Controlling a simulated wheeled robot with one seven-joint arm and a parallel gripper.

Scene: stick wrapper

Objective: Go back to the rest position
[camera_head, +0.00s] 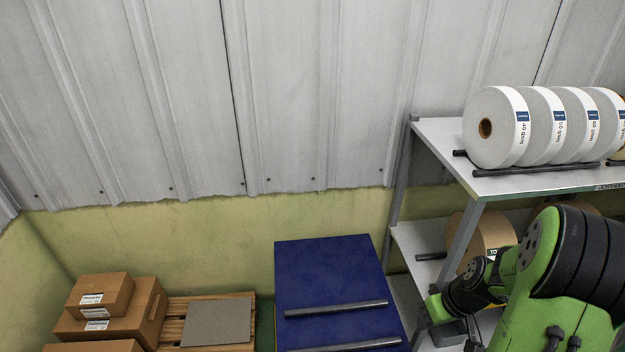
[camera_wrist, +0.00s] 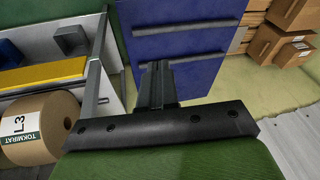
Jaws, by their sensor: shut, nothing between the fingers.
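My gripper (camera_wrist: 158,68) shows in the wrist view as a dark, narrow pair of fingers, shut with nothing held. It appears in front of a blue panel (camera_wrist: 205,17) that carries two dark sticks. In the head view the blue panel (camera_head: 325,265) stands at lower centre, with an upper stick (camera_head: 336,309) and a lower stick (camera_head: 345,344) lying across it. My green and black arm fills the lower right of the head view. The fingertips cannot be made out there.
A metal shelf (camera_head: 440,130) at right bears several white rolls (camera_head: 492,128), with brown rolls (camera_head: 481,236) below. Cardboard boxes (camera_head: 100,295) sit at lower left beside a wooden pallet (camera_head: 177,308) with a grey sheet (camera_head: 218,322). A corrugated wall (camera_head: 300,90) closes the back.

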